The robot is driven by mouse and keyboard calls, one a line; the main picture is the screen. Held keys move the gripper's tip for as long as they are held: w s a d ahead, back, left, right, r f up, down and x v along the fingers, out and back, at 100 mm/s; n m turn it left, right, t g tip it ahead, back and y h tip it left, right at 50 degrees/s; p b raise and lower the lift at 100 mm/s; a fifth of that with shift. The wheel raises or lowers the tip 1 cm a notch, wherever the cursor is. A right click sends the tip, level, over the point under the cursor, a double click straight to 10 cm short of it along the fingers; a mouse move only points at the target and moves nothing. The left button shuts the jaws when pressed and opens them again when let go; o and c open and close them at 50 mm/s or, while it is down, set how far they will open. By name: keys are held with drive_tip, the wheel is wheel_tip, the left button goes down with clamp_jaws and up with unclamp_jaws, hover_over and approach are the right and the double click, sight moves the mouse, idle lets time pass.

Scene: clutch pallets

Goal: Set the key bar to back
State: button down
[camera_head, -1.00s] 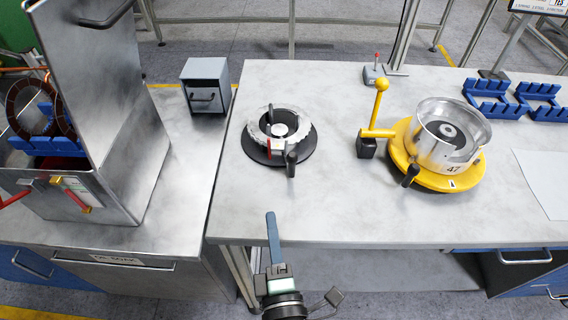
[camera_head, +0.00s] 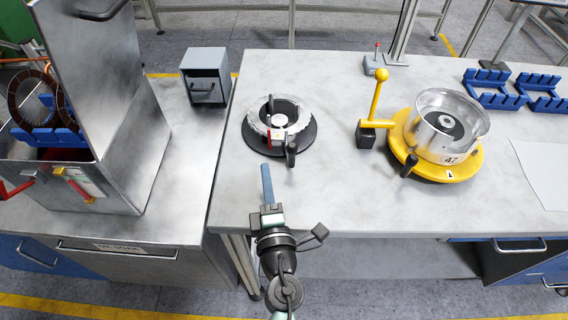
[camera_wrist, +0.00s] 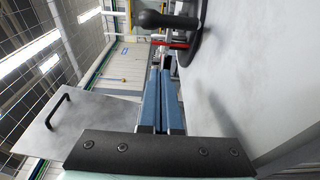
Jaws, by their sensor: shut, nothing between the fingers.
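No part is labelled as the key bar, and I cannot tell for certain which it is. The black round fixture (camera_head: 254,139) holds a pale ring (camera_head: 299,121) with a red piece (camera_head: 271,136) at its front left. A black upright handle (camera_head: 291,150) stands at its front edge. The handle (camera_wrist: 168,19) and the red piece (camera_wrist: 172,44) also show at the top of the wrist view. My gripper (camera_head: 266,168) is shut and empty, its blue fingers together at the table's front edge, short of the fixture. The fingers (camera_wrist: 160,78) point towards the fixture in the wrist view.
A yellow turntable (camera_head: 449,173) carries a metal drum (camera_head: 437,143) marked 47, with a yellow ball-topped lever (camera_head: 376,100) beside it. Blue racks (camera_head: 497,100) lie at the back right. A grey box (camera_head: 205,76) and steel tank (camera_head: 119,170) stand left. Bare table lies around the black fixture.

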drive_tip(key=shift+w+d, duration=0.7)
drive_tip(key=shift+d, duration=0.2)
drive_tip(key=shift+w+d, duration=0.65)
drive_tip(key=shift+d, duration=0.2)
drive_tip(key=shift+d, duration=0.1)
